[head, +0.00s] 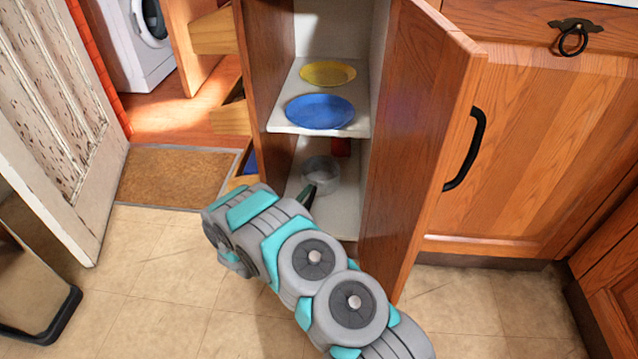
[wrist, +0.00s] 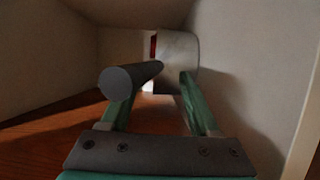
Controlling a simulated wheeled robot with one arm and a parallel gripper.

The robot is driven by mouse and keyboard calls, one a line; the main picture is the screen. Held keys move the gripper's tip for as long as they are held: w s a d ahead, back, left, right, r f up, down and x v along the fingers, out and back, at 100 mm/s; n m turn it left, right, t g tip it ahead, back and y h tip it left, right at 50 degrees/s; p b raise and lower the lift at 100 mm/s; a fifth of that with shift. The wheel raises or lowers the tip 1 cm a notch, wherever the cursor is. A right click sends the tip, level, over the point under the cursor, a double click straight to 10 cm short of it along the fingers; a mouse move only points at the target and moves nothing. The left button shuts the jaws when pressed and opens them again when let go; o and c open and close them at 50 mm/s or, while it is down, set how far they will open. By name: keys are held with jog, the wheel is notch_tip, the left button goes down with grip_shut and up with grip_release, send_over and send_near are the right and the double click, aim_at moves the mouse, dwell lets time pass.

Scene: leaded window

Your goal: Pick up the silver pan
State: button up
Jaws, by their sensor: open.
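The silver pan (head: 322,170) sits inside the open cabinet on its lower level, below the shelf with plates. In the wrist view the pan's grey body (wrist: 180,60) is straight ahead, and its dark round handle points back towards the camera. My gripper (wrist: 160,88) is open, with its two green fingers reaching towards the pan. The handle's near end overlaps the left finger in the picture, and I cannot tell whether they touch.
A blue plate (head: 319,111) and a yellow plate (head: 327,73) lie on the shelf above. A red object (head: 341,147) stands behind the pan. The open cabinet door (head: 415,130) is close on the right. Open drawers (head: 232,118) stick out at left.

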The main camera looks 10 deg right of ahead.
aim_at(316, 189)
jog(key=shift+x, duration=2)
jog(key=shift+w+a+r, duration=0.1)
jog(key=shift+r, duration=0.05)
grip_shut()
